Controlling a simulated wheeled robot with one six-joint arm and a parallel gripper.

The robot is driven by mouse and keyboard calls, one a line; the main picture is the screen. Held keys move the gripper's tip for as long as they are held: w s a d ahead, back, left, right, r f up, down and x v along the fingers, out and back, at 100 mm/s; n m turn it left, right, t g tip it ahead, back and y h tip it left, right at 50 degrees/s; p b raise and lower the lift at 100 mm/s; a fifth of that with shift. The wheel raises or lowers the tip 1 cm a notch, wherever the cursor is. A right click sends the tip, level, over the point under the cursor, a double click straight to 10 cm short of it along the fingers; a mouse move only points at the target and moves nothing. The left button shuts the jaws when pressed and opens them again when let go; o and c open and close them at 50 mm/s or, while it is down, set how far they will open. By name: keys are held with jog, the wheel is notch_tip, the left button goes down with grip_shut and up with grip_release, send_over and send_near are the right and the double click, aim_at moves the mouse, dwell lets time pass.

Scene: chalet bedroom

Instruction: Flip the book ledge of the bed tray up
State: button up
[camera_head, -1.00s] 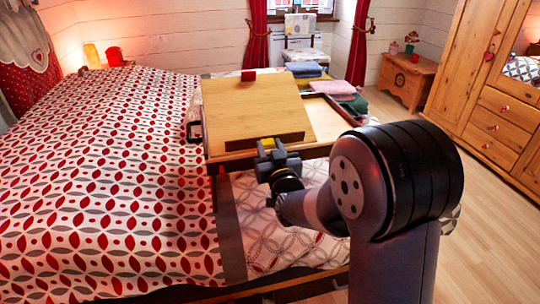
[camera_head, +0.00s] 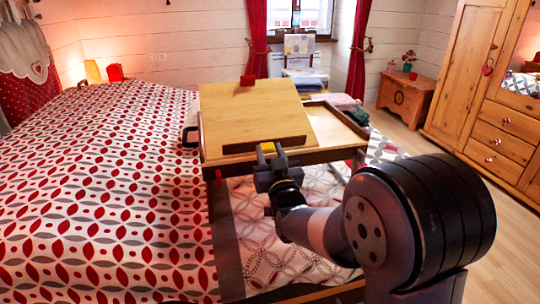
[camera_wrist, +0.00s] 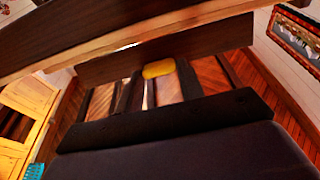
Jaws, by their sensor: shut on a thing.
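The wooden bed tray (camera_head: 340,152) stands over the bed, with its light-wood reading panel (camera_head: 250,112) tilted up towards the back. The book ledge (camera_head: 240,147), a dark strip, runs along the panel's lower front edge. My gripper (camera_head: 267,153) is at the tray's front side, shut on the ledge near its middle; the exact contact is small and partly hidden. In the wrist view, dark wooden bars cross the top, and a yellow patch (camera_wrist: 158,69) shows against the lower one.
The bed (camera_head: 90,190) with its red and grey patterned cover fills the left.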

jog(key=o, duration=1)
jog(key=v, duration=1.1)
jog(key=shift+w+r, duration=0.1)
jog(key=shift+w, duration=0.1)
jog(key=x, duration=1)
jog(key=shift+w+a, duration=0.1)
jog(key=shift+w, duration=0.15)
jog(key=shift+w+r, duration=0.1)
jog(key=shift+p, duration=0.35)
